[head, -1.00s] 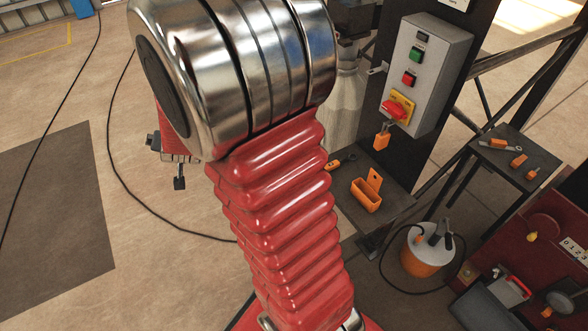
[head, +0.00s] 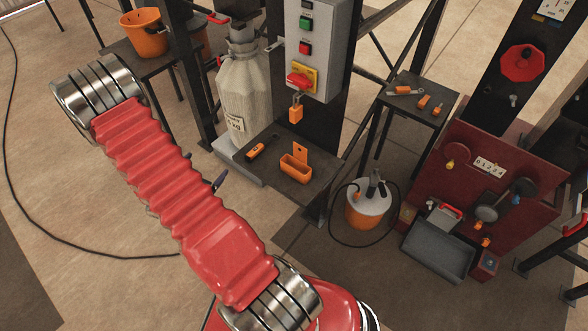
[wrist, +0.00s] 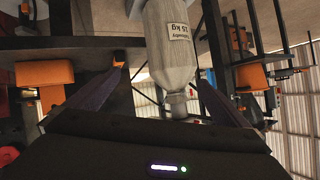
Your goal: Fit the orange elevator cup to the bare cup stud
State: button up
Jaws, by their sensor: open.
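The orange elevator cup (head: 296,168) has an upright back plate and stands on a dark low shelf (head: 262,182) in the head view. An orange shape at the left of the wrist view (wrist: 45,74) appears to be the same cup. My gripper (wrist: 162,80) is open and empty in the wrist view, its dark fingers spread either side of the sack behind. The cup lies outside the fingers, to their left. In the head view my red arm hides most of the gripper; a dark tip shows beside the arm. I cannot make out the bare cup stud.
An orange-marked tool (head: 262,146) lies beside the cup. A pale sack (head: 243,92) stands behind the shelf. A control box (head: 313,45) with a hanging orange padlock is above. A bucket with a cable (head: 367,205) and red machine (head: 490,185) stand right. Open floor lies left.

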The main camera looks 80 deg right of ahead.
jog(key=s+d+f+m+g+h, duration=0.2)
jog(key=s+f+g, duration=0.25)
jog(key=s, duration=0.75)
jog(key=g+h, duration=0.2)
jog(key=g, duration=0.2)
send_near(292, 171)
jog(key=a, duration=0.1)
jog(key=shift+w+a+r, duration=0.15)
jog(key=shift+w+a, duration=0.05)
jog(key=shift+w, duration=0.25)
jog(key=shift+d, duration=0.1)
jog(key=shift+x, duration=4.2)
jog(key=shift+s, duration=0.1)
jog(key=shift+x, duration=2.55)
jog(key=shift+c, duration=0.4)
